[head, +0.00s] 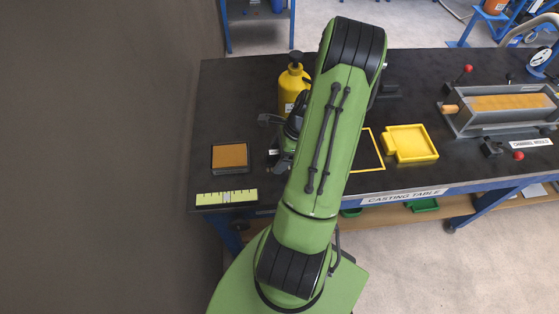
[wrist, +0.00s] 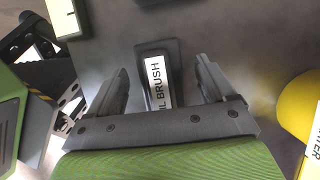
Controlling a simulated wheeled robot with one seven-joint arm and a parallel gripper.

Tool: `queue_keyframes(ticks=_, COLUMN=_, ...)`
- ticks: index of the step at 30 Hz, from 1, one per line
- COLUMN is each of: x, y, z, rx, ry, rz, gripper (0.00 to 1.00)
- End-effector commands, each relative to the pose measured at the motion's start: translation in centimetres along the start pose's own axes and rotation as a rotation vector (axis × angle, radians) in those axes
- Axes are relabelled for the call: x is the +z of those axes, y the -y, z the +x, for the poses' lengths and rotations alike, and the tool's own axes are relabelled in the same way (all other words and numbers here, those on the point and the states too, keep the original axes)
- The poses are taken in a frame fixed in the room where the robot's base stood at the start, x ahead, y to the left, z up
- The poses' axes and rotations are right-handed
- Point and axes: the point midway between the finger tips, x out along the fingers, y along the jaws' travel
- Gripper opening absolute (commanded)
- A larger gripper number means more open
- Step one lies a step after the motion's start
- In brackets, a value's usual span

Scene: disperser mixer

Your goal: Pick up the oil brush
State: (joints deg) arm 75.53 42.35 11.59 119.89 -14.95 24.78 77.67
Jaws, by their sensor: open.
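A dark, narrow block with a white label reading "OIL BRUSH" (wrist: 155,80) shows in the wrist view, between the fingers of my gripper (wrist: 163,72). The fingers are apart, one on each side of the block, with a gap on both sides. I cannot tell a separate brush handle or bristles from this block. In the head view my gripper (head: 271,142) is over the left part of the black casting table (head: 230,100), mostly hidden by my green arm. A bit of white label shows beside it there.
A yellow bottle (head: 292,90) stands behind my gripper; it shows at right in the wrist view (wrist: 302,112). An orange-topped block (head: 230,157) and a yellow ruler strip (head: 226,197) lie left. A yellow tray (head: 411,143) and channel mould (head: 500,108) are right.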

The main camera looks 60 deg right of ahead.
Motion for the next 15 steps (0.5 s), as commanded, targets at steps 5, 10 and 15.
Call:
queue_keyframes(ticks=5, x=0.06, y=0.03, z=0.97, rx=-0.001, ry=0.001, rz=-0.002, gripper=0.83)
queue_keyframes(ticks=10, x=0.06, y=0.04, z=0.87, rx=-0.001, ry=0.0, rz=-0.002, gripper=0.74)
queue_keyframes(ticks=15, x=0.05, y=0.04, z=0.85, rx=-0.001, ry=0.0, rz=-0.002, gripper=0.48)
